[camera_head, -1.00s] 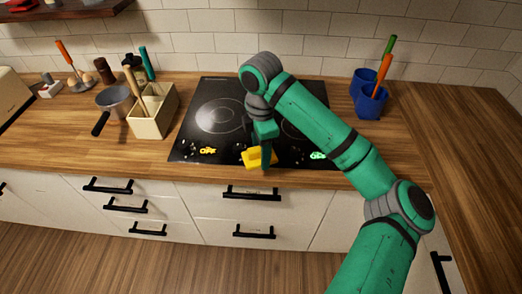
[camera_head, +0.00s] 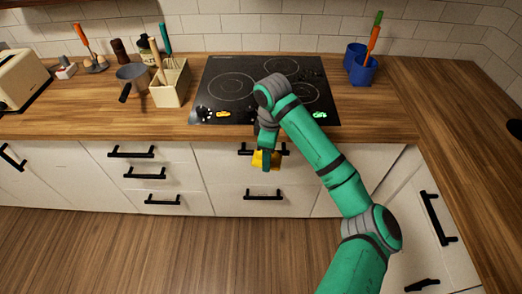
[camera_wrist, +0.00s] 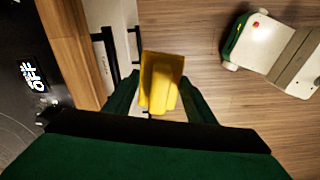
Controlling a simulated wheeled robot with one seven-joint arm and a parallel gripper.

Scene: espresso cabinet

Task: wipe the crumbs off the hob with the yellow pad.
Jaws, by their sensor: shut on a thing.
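The yellow pad (camera_head: 265,160) is held in my gripper (camera_head: 266,163), in front of the drawers and below the counter's front edge. In the wrist view the pad (camera_wrist: 161,82) sits between my green fingers, with floor and drawer fronts behind it. The black hob (camera_head: 222,84) lies in the counter, behind and above my gripper, and my arm covers part of it. Small pale specks, perhaps crumbs (camera_head: 205,112), show at its front left near the orange lit display.
A beige utensil box (camera_head: 170,88) and a grey pan (camera_head: 132,78) stand left of the hob. Blue cups (camera_head: 362,70) with utensils stand right of it. A toaster (camera_head: 22,80) is at the far left.

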